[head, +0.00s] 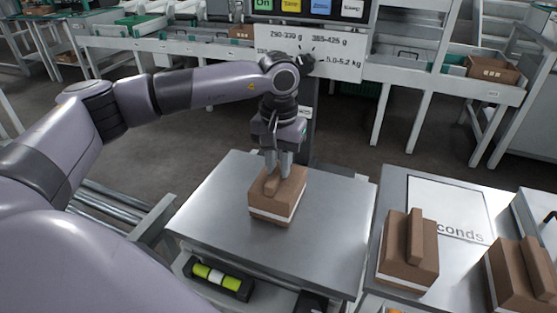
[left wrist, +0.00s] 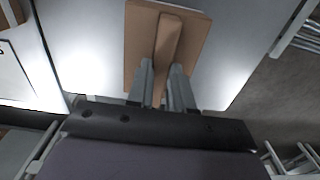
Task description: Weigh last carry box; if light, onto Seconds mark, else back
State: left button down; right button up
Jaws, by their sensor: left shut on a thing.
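A brown carry box (head: 284,201) with a raised ridge handle and a white band stands upright on the steel scale plate (head: 220,210). My left gripper (head: 277,171) is over it from above, shut on the box's ridge handle. In the left wrist view the fingers (left wrist: 165,88) sit on both sides of the ridge of the carry box (left wrist: 140,50). The Seconds mark (head: 460,232) is a white outlined area on the steel table at the right, partly hidden by another brown carry box (head: 408,265). My right gripper is not in view.
A further brown box (head: 527,275) stands at the right edge. A white board with weight ranges (head: 310,52) is behind the scale, below coloured buttons (head: 290,8). A spirit level (head: 217,277) sits at the scale's front. The scale plate around the box is clear.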

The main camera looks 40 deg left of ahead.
pick_arm(q)
jog(key=shift+f, duration=0.35)
dwell(0.7)
jog(key=c, duration=0.9)
grip_release()
jog(key=c, duration=0.3)
jog(key=shift+c, duration=0.2)
jog(key=shift+r, duration=0.15)
jog(key=shift+r+p, duration=2.45)
jog(key=shift+r, duration=1)
